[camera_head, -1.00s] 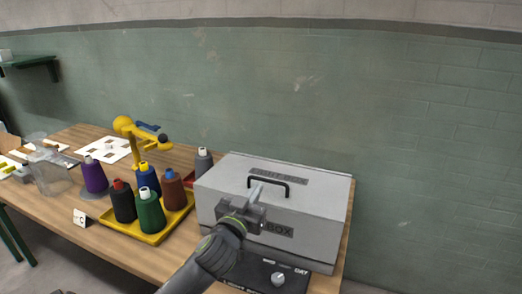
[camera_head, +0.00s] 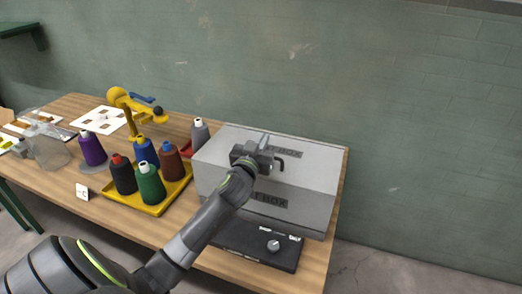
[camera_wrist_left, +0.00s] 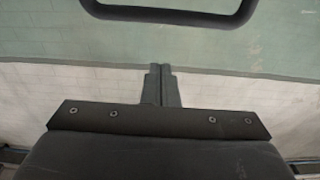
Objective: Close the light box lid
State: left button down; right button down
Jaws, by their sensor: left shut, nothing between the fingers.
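The light box (camera_head: 300,212) is a grey box at the right end of the table, lettered on its front. Its grey lid (camera_head: 318,168) lies over the top, and I see no open gap along its edge. The black lid handle (camera_head: 280,161) is partly hidden behind my left gripper (camera_head: 265,140), which is shut and empty over the lid. I cannot tell whether it touches the lid. In the left wrist view the shut fingers (camera_wrist_left: 160,68) show below a dark curved bar, likely the handle (camera_wrist_left: 170,18). My right gripper is not in view.
A black control panel with a knob (camera_head: 273,245) sits in front of the box. Left of it, a yellow tray (camera_head: 152,208) holds several thread cones. The wall (camera_head: 420,120) is behind.

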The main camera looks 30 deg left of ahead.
pick_arm(q)
jog(key=shift+s+d+f, duration=0.1)
jog(key=shift+s+f, duration=0.15)
jog(key=shift+f, duration=0.75)
jog(key=shift+s+d+f, duration=0.1)
jog(key=shift+s+f, duration=0.1)
jog(key=shift+f, duration=0.8)
